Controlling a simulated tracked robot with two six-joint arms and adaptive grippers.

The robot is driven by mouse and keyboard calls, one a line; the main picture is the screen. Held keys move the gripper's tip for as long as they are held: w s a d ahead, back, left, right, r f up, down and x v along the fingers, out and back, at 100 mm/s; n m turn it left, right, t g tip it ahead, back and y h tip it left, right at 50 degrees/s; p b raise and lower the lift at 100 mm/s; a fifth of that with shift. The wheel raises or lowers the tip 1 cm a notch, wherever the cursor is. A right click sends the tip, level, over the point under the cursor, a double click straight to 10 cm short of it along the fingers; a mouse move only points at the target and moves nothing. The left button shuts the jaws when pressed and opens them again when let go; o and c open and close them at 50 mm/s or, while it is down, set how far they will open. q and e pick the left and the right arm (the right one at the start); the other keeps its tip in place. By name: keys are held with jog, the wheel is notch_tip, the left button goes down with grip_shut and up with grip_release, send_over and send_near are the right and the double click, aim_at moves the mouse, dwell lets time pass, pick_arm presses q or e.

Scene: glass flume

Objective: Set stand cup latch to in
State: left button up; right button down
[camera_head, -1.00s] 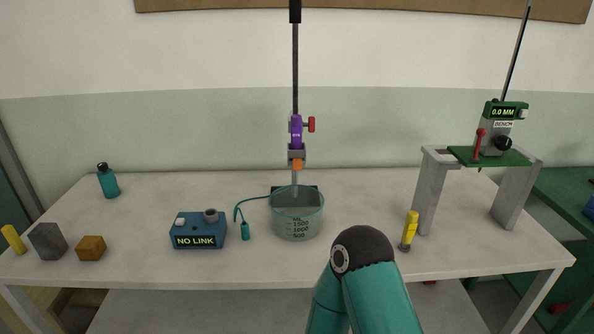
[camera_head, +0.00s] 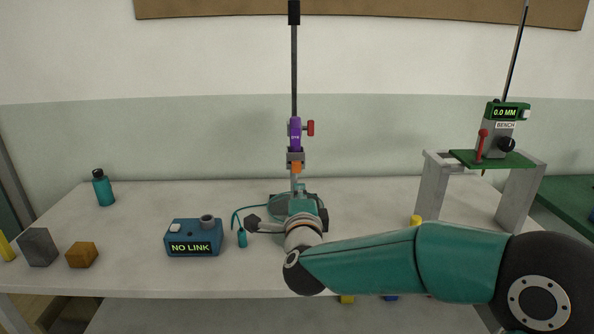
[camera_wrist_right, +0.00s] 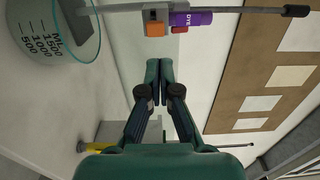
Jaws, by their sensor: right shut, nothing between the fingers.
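The stand (camera_head: 294,75) is an upright dark rod at the back middle of the bench. Below the cup is a grey block with an orange piece (camera_head: 296,168); I cannot tell which part is the latch. The right wrist view shows the purple cup (camera_wrist_right: 192,18) and orange piece (camera_wrist_right: 156,29) ahead of the fingertips, apart from them. My right gripper (camera_wrist_right: 160,72) is shut and empty. In the head view it is in front of the stand, below the orange piece. My left gripper is out of view.
A clear graduated beaker (camera_wrist_right: 62,38) stands at the stand's foot, largely hidden by my right gripper in the head view. A blue NO LINK box (camera_head: 193,238) is left of it. A grey bench stand (camera_head: 433,187) with a green plate is at right.

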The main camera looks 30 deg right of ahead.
aim_at(297, 166)
jog(key=p+x, duration=0.3)
jog(key=x, duration=0.8)
jog(key=shift+w+a+p, duration=0.1)
jog(key=shift+p, duration=0.2)
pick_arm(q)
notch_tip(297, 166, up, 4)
